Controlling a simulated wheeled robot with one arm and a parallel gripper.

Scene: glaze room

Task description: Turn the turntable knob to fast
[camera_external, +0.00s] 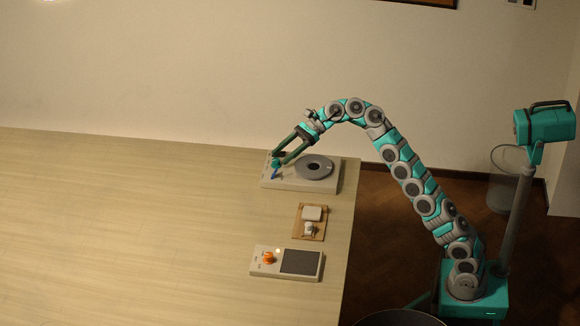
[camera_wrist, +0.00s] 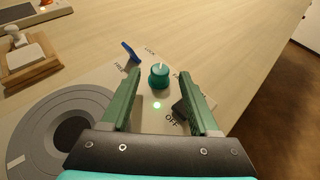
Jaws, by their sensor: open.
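The turntable (camera_external: 328,187) is a pale box at the table's far right corner with a grey round platter (camera_external: 314,167); the platter also shows lower left in the wrist view (camera_wrist: 40,122). A round teal knob (camera_wrist: 158,76) stands on its panel, with a white mark pointing roughly up in the picture; it also shows in the external view (camera_external: 276,164). My gripper (camera_wrist: 161,73) is open, its green fingers either side of the knob, with gaps visible. It also reaches the panel in the external view (camera_external: 281,157). Labels beside the knob are partly hidden by the right finger.
A blue lever (camera_wrist: 131,53) stands near the knob by FREE and LOCK labels. A dark switch (camera_wrist: 180,108) lies by OFF, near a lit green lamp (camera_wrist: 157,105). A wooden board (camera_external: 297,223) and a box with an orange knob (camera_external: 268,257) stand nearer. The left table is clear.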

